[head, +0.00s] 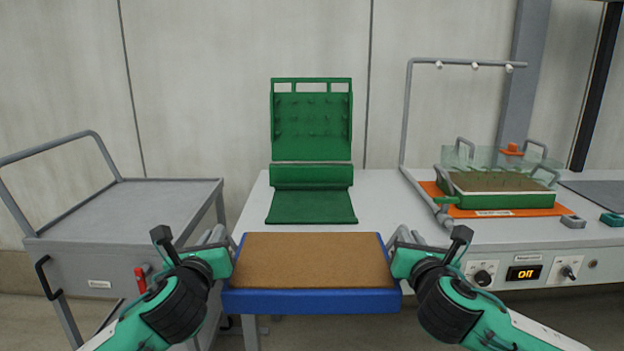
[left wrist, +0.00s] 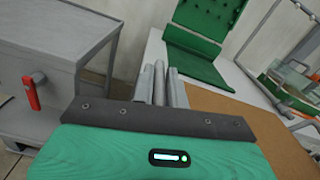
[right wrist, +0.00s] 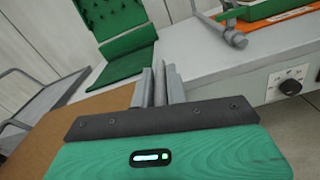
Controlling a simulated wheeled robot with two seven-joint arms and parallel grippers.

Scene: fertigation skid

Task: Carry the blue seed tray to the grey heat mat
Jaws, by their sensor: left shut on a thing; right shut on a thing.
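The blue seed tray (head: 312,301), filled level with brown soil, is held in front of the bench's near edge and looks about level. My left gripper (head: 229,240) is shut on its left side. My right gripper (head: 397,240) is shut on its right side. The soil also shows beside the fingers in the left wrist view (left wrist: 245,115) and the right wrist view (right wrist: 80,125); the gripped edges are mostly hidden. A grey mat (head: 600,193), seemingly the heat mat, lies at the bench's right end, cut off by the picture edge.
A green tray (head: 500,199) with soil stands on an orange mat (head: 545,210), with a clear cover behind it. A grey pipe frame (head: 407,110) rises beside it. A grey cart (head: 130,207) stands left.

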